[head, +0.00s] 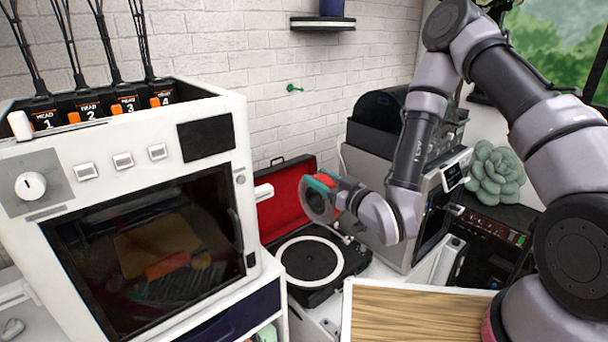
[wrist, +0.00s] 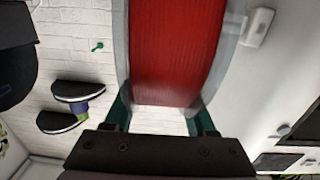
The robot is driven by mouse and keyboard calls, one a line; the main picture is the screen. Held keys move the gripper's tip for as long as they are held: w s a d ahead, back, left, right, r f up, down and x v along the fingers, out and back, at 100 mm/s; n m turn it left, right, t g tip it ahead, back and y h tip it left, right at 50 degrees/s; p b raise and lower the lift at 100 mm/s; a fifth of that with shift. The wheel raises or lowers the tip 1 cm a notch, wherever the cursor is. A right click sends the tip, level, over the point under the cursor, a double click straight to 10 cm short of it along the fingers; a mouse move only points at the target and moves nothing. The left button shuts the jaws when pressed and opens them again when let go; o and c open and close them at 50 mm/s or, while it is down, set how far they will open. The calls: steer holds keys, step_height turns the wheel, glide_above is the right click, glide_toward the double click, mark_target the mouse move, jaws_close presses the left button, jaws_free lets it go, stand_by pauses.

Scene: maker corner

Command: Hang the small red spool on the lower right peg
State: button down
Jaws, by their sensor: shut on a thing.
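The small red spool (wrist: 172,50), red winding between grey flanges, fills the upper middle of the wrist view. My gripper (wrist: 163,108) is shut on it, with a dark green finger against each side. In the head view the spool (head: 315,203) is held in the air in front of the brick wall, and my gripper (head: 323,184) partly covers it. A green peg (head: 295,88) sticks out of the wall, above the spool and apart from it. The peg also shows in the wrist view (wrist: 97,46), left of the spool. I cannot tell whether it is the lower right peg.
A large white printer (head: 140,200) stands left. A turntable (head: 310,262) with an open red lid (head: 285,195) is below the spool. A grey machine (head: 430,190) stands right. A dark wall shelf (head: 322,23) is above the peg. Bare wall surrounds the peg.

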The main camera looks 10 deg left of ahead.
steer(key=shift+s+a, duration=0.15)
steer(key=shift+a, duration=0.35)
steer(key=shift+s+a, duration=0.15)
steer(key=shift+a, duration=0.35)
steer(key=shift+x, duration=6.4)
steer(key=shift+s+a+f, duration=0.2)
steer(key=shift+s+a, duration=0.6)
steer(key=shift+s, duration=0.2)
steer(key=shift+s+a+f, duration=0.2)
steer(key=shift+s+a, duration=0.6)
steer(key=shift+s, duration=0.2)
steer(key=shift+s+a+f, duration=0.2)
steer(key=shift+s+a, duration=0.65)
steer(key=shift+s, duration=0.15)
steer(key=shift+f, duration=0.1)
